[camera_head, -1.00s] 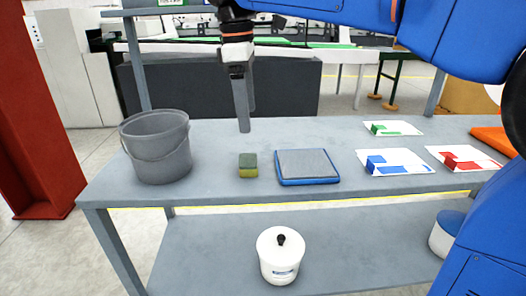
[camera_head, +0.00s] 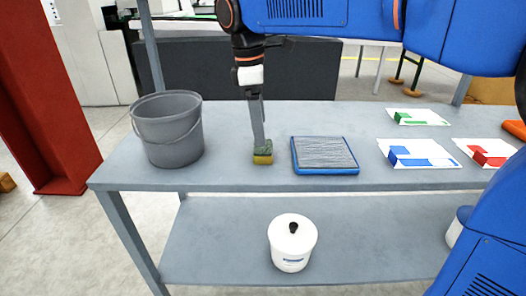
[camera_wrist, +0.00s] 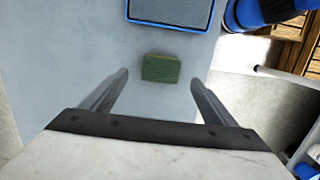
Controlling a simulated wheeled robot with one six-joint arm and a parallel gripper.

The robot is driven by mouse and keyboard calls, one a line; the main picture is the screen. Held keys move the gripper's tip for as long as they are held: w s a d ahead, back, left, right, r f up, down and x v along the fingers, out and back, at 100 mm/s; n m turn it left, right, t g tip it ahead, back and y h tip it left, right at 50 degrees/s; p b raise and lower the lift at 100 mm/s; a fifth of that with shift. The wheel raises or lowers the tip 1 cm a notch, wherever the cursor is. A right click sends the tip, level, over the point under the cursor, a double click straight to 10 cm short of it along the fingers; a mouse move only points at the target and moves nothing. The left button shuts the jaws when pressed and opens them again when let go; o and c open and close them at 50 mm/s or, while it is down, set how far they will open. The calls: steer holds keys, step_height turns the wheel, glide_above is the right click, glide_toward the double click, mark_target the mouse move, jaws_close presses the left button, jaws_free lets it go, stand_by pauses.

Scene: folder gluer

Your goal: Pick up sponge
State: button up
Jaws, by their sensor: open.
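The sponge (camera_head: 262,156) is a small block, green on top and yellow below, lying on the upper shelf of the grey table between the bucket and the blue-framed pad. In the wrist view the sponge (camera_wrist: 161,68) shows its green top, ahead of and between the two fingers. My gripper (camera_head: 258,140) points down over the sponge in the head view, its fingertips overlapping the sponge's top in the picture. In the wrist view my gripper (camera_wrist: 157,78) is open with nothing between its fingers' inner faces. I cannot tell the exact height of the fingertips above the sponge.
A grey bucket (camera_head: 167,130) stands left of the sponge. A blue-framed grey pad (camera_head: 324,155) lies close on its right. White sheets with green (camera_head: 417,117), blue (camera_head: 417,154) and red (camera_head: 487,153) pieces lie further right. A white lidded pot (camera_head: 292,243) stands on the lower shelf (camera_head: 215,240).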

mark_target(263, 151)
steer(key=shift+s+d+f, duration=0.1)
steer(key=shift+d+f, duration=0.1)
steer(key=shift+f, duration=1.45)
steer(key=shift+d+f, duration=0.15)
steer(key=shift+f, duration=1.45)
steer(key=c, duration=1.2)
steer(key=shift+r, duration=0.1)
